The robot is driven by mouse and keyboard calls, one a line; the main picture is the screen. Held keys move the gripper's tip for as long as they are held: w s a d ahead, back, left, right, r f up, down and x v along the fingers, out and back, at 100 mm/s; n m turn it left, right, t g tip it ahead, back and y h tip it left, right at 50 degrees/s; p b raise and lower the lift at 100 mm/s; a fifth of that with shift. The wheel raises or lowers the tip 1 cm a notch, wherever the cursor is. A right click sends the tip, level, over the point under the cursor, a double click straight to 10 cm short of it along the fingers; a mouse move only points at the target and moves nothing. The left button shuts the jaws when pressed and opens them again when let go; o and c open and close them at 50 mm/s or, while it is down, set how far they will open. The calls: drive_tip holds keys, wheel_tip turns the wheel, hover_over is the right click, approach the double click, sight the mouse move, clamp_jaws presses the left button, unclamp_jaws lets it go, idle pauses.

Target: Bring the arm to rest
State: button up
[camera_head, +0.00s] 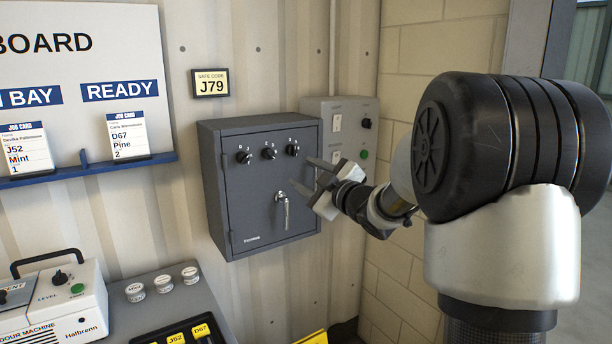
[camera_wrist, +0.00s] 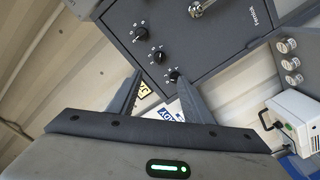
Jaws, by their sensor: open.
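My arm reaches in from the right in the head view. My gripper (camera_head: 305,176) is open, its two fingers apart and pointing left at the safe's front. It holds nothing that I can see. In the wrist view my gripper (camera_wrist: 158,84) also shows open, with the safe door beyond the fingertips. The grey wall safe (camera_head: 263,185) has three black dials in a row near its top and a silver handle (camera_head: 282,204) below them. The safe's door looks shut. I cannot tell the exact gap between the fingertips and the safe.
A grey control box (camera_head: 341,112) is on the wall right of the safe. A code sign (camera_head: 211,83) hangs above the safe. A job board (camera_head: 85,90) is at the left. An odour machine (camera_head: 62,305), small tubs (camera_head: 163,284) and a black key tray (camera_head: 160,338) stand below.

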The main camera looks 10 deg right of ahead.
drive_tip(key=shift+r, duration=0.1)
drive_tip(key=s+d+r+m+g+h+p, duration=0.1)
drive_tip(key=s+r+m+g+h+p, duration=0.15)
drive_tip(key=s+m+g+h, duration=0.8)
drive_tip(key=s+a+f+y, duration=0.1)
drive_tip(key=s+a+f, duration=0.1)
drive_tip(key=s, duration=0.7)
drive_tip(key=s+a+f+m+y+p, duration=0.1)
drive_tip(key=s+a+f+y, duration=0.1)
drive_tip(key=s, duration=0.8)
drive_tip(key=s+a+f+m+g+y+p, duration=0.1)
drive_tip(key=s+f, duration=0.3)
drive_tip(key=s, duration=0.6)
drive_tip(key=shift+a+f+y, duration=0.2)
drive_tip(key=shift+a+y, duration=0.25)
drive_tip(key=shift+a, duration=0.2)
